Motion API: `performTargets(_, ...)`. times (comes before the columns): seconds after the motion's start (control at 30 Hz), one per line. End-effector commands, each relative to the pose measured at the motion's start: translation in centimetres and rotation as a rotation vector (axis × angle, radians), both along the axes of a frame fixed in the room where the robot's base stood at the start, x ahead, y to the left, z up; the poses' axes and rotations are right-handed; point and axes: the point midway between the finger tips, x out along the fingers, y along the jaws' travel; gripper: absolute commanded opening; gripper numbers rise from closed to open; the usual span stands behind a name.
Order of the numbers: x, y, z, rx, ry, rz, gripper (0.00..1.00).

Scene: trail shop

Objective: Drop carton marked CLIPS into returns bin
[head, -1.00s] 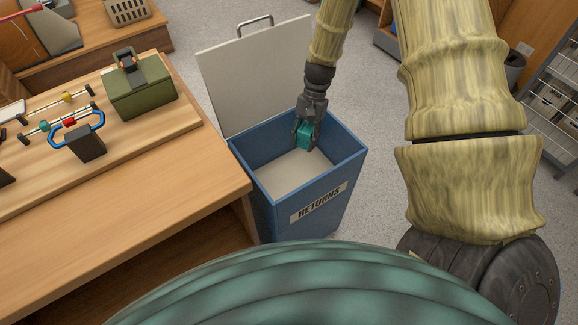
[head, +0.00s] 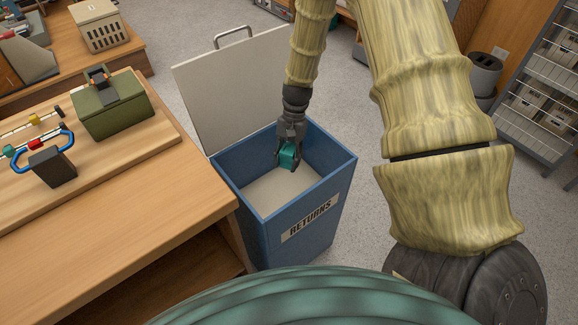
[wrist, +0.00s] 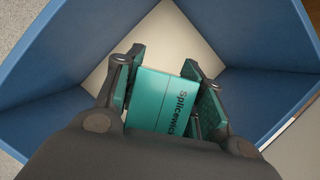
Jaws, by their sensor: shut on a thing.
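My gripper (head: 289,150) points down inside the mouth of the blue returns bin (head: 324,216), whose front label reads RETURNS. It is shut on a small teal carton (wrist: 158,100). In the wrist view the carton sits between the two finger pads, and its visible lettering reads roughly "Splicewic…", partly hidden. I cannot see the word CLIPS on it. The carton hangs above the bin's pale floor, apart from the walls. The bin's floor looks empty where it shows.
The bin's white lid (head: 238,92) stands open at the back. A wooden counter (head: 120,235) stands close at the left, with a green box (head: 112,108) and a dark block with a blue handle (head: 52,166). Wire shelving (head: 540,100) is at the right.

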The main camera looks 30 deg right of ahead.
Motion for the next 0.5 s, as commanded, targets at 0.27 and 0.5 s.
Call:
performTargets(0.27, 0.00, -0.03, -0.29, 0.001, -0.001, 0.000, 0.12)
performTargets(0.5, 0.01, -0.02, -0.30, 0.000, 0.000, 0.000, 0.64)
